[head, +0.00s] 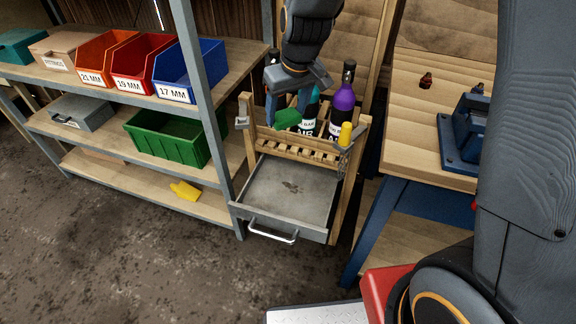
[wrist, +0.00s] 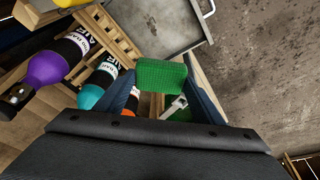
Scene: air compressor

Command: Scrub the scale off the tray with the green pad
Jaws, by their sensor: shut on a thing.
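My gripper (head: 287,105) is shut on the green pad (head: 287,119). It holds the pad above the wooden rack, near the bottles. In the wrist view the green pad (wrist: 161,76) sits between my blue fingertips. The grey tray (head: 289,190) is pulled out like a drawer below the rack, with its handle at the front. A dark brownish patch of scale (head: 292,186) lies on the tray floor. The tray also shows at the top of the wrist view (wrist: 165,22), partly cut off. The pad is apart from the tray.
The wooden rack (head: 249,125) holds a purple bottle (head: 343,98), a teal bottle (head: 309,112) and a yellow-capped item (head: 345,134). Left is a shelf with coloured bins (head: 187,71) and a green crate (head: 168,140). Right is a workbench (head: 418,130) with a blue vise (head: 463,135).

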